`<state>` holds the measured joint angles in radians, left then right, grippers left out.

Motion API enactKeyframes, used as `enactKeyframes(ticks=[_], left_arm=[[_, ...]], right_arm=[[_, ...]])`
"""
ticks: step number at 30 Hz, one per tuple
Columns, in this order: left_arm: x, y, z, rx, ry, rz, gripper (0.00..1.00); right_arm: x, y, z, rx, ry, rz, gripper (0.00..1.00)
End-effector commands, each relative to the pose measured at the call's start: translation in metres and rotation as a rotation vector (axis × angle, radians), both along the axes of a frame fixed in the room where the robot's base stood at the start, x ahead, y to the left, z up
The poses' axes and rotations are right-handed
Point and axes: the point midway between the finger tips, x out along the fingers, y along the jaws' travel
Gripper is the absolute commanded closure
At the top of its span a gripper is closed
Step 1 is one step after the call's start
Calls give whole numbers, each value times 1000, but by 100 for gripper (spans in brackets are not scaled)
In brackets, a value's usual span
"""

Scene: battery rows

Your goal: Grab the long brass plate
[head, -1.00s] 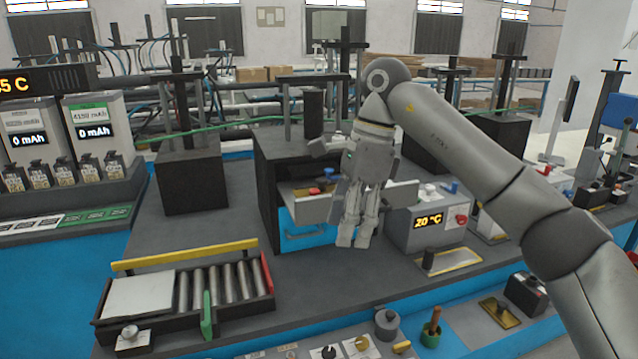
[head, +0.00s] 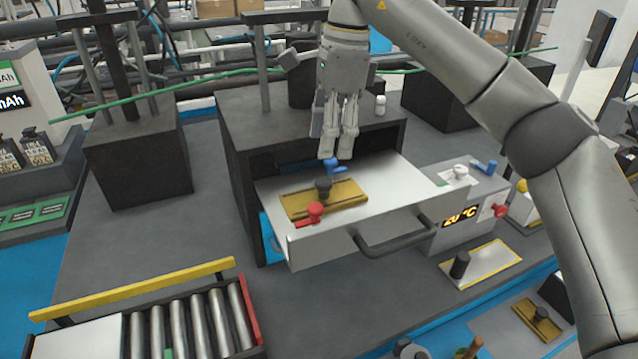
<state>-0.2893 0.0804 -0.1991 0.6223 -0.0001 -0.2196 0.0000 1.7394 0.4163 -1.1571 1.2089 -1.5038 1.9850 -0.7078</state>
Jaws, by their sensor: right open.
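A long brass plate (head: 350,194) with a dark knob (head: 323,188) lies flat in the open grey drawer (head: 400,187) of the black cabinet. A red-knobbed piece (head: 314,211) is at its front edge and a blue-knobbed piece (head: 337,166) lies behind it. My right gripper (head: 340,156) points down above the back of the drawer, just behind the plate in the picture. It is open and empty, its fingers slightly apart. I cannot tell its exact height. My left gripper is not in view.
The drawer handle (head: 410,238) sticks out in front. A silver plate with yellow edges (head: 485,268) and a smaller brass plate (head: 538,318) lie to the right. A roller tray (head: 245,312) stands at front left. The cabinet top (head: 255,112) overhangs the drawer's back.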

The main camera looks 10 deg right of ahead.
Motion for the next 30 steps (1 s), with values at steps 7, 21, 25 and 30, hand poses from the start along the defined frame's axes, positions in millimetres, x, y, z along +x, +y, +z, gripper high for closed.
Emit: enactKeyframes(ticks=[7,21,25,30], left_arm=[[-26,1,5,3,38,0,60],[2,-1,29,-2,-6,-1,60],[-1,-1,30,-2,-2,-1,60],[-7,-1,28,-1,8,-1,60]], right_arm=[[0,4,-37,0,3,0,47],[3,10,-89,0,3,0,47],[3,12,-96,1,1,0,47],[3,12,-97,1,0,0,47]])
